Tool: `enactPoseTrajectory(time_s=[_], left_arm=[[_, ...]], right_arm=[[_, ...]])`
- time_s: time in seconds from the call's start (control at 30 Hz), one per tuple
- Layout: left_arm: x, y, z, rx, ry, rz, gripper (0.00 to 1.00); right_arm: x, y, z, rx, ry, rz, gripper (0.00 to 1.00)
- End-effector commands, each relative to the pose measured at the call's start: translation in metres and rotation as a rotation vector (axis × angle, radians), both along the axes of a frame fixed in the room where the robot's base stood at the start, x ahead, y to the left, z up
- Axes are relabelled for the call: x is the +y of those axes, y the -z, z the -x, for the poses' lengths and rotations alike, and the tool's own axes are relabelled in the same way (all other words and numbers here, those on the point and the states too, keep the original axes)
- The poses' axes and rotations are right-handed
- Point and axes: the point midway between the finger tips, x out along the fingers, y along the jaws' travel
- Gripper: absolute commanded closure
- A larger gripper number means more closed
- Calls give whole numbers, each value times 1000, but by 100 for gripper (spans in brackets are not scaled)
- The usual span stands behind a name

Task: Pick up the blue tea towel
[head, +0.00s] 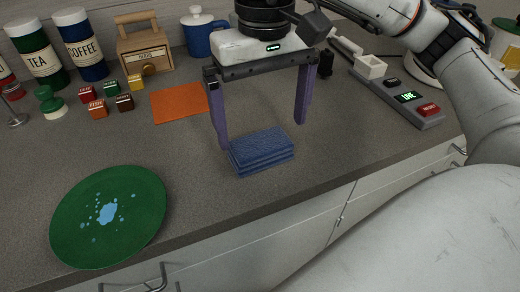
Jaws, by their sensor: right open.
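The blue tea towel (262,152) lies folded in a neat stack on the grey counter, near its front edge. My right gripper (262,135) comes in from the upper right with its two purple fingers pointing down, spread wide and empty. The left finger's tip shows close to the towel's left end. The right finger's tip is a little above and behind the towel's right end. I cannot tell whether either finger touches the towel. My left gripper is not in view.
A green plate (150,205) with pale blue spots lies front left. An orange cloth (179,102) lies behind the towel. Small labelled cubes (97,108), TEA (40,64) and COFFEE (82,48) canisters stand back left. A panel with a red button (429,109) is at right.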

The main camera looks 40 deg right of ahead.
Motion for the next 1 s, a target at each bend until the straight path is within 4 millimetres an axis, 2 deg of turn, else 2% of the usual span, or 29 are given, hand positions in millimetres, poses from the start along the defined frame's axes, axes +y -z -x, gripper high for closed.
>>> enactPoseTrajectory(time_s=[0.33,0.63,0.67,0.87,1.0], left_arm=[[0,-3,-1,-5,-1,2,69],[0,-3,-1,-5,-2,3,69],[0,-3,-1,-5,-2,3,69],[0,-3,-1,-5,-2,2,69],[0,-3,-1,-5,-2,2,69]], right_arm=[[5,46,1,3,1,0,0],[5,52,0,1,0,-1,0],[5,52,0,1,0,-1,2],[5,52,0,1,0,-1,35],[5,51,0,1,0,-1,37]])
